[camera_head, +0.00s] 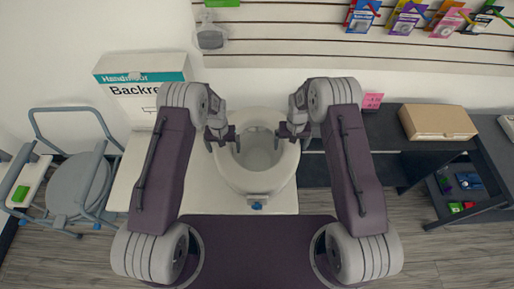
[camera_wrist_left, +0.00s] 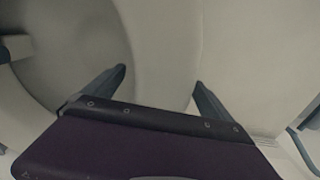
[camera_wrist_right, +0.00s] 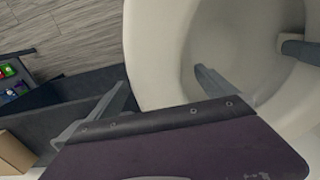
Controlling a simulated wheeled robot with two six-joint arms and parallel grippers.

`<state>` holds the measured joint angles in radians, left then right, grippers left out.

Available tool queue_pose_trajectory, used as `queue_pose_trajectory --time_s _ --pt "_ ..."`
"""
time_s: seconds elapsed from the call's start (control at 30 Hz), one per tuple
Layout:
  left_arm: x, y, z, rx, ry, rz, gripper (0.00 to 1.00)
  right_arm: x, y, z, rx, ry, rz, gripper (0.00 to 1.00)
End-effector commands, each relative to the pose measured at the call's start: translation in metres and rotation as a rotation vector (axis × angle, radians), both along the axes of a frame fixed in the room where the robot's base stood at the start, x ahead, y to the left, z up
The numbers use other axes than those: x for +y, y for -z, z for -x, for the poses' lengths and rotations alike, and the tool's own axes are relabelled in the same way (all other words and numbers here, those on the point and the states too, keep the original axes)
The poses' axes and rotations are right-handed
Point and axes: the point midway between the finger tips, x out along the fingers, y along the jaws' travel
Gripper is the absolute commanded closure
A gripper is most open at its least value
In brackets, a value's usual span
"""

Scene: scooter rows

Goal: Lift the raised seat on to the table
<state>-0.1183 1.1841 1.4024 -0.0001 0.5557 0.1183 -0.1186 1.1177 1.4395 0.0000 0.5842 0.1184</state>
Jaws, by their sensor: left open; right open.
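The raised seat (camera_head: 254,182) is a white, deep, ring-shaped toilet seat with a blue-marked front clamp, resting upright on a white surface (camera_head: 286,203). My left gripper (camera_head: 222,138) is open at its left rim. In the left wrist view the rim (camera_wrist_left: 160,50) lies between the fingers, one over the opening and one outside. My right gripper (camera_head: 292,136) is open at the right rim. In the right wrist view the rim (camera_wrist_right: 155,55) likewise lies between the fingers. Whether any finger touches the rim cannot be told.
A white-and-teal backrest box (camera_head: 150,95) stands left of the seat. A grey commode chair (camera_head: 78,185) is at the far left. A dark shelf (camera_head: 395,135) with a brown carton (camera_head: 437,121) is on the right, beside a drawer-like tray (camera_head: 470,195). Packets hang on the slatted wall.

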Motion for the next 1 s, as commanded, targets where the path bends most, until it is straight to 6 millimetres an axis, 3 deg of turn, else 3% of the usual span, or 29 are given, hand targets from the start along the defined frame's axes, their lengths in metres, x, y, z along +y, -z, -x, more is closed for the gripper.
queue_pose_trajectory --time_s 0.2,0.53,0.87,1.0 --pt "0.0 0.021 -0.001 -0.001 0.0 0.0 0.04 0.0 0.021 0.0 0.0 0.0 0.0 0.04" --pt "0.0 0.024 0.0 -0.001 0.0 0.0 0.04 0.0 0.024 0.0 0.0 0.0 0.0 0.04" --pt "0.0 0.024 0.0 -0.001 0.0 0.0 0.96 0.0 0.024 0.0 0.0 0.0 0.0 0.96" --pt "0.0 0.024 0.0 -0.001 0.0 0.0 1.0 0.0 0.024 0.0 0.0 0.0 0.0 1.0"
